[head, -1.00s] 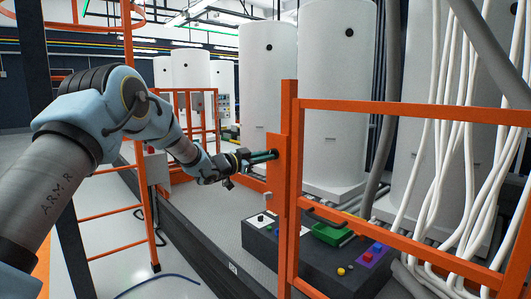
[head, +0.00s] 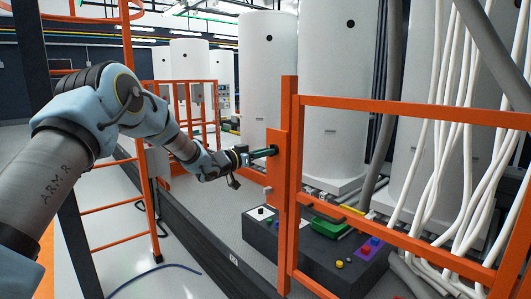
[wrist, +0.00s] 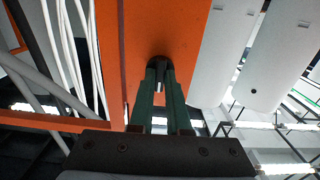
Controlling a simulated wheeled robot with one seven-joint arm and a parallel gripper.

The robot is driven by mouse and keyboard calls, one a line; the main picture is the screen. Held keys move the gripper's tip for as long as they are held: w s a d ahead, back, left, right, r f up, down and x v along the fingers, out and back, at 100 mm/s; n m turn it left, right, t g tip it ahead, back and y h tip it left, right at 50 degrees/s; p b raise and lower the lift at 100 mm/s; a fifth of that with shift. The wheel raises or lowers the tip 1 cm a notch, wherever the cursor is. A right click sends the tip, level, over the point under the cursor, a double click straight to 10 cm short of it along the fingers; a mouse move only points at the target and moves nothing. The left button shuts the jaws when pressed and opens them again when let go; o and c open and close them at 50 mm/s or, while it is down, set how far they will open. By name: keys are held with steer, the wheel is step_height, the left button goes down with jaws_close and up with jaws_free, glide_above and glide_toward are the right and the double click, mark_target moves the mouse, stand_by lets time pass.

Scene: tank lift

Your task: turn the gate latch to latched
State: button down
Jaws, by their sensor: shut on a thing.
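The orange gate (head: 289,180) has an upright latch plate (head: 273,176) on its left side. The plate also fills the upper middle of the wrist view (wrist: 150,30). The latch shows as a small dark knob (wrist: 158,61) on the plate. My gripper (wrist: 160,72) has its two green fingers shut on the knob, one on each side. In the head view my gripper (head: 272,151) reaches the plate from the left, and the knob is mostly hidden by the fingertips. I cannot tell from the knob whether the latch is turned to latched.
Behind the gate stand tall white tanks (head: 335,110) and a dark box (head: 330,258) with coloured buttons. White cables (head: 470,170) hang at the right. An orange ladder-like frame (head: 128,130) stands at the left near my arm. A blue hose (head: 160,268) lies on the floor.

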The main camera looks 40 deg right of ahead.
steer(key=shift+f, duration=0.1)
steer(key=c, duration=0.9)
jaws_free()
steer(key=shift+a, duration=0.1)
steer(key=a+b, duration=0.1)
steer(key=a, duration=0.2)
steer(key=a+b, duration=0.1)
steer(key=a, duration=0.3)
steer(key=a+b, duration=0.1)
steer(key=a, duration=0.2)
steer(key=shift+w+a+b, duration=0.3)
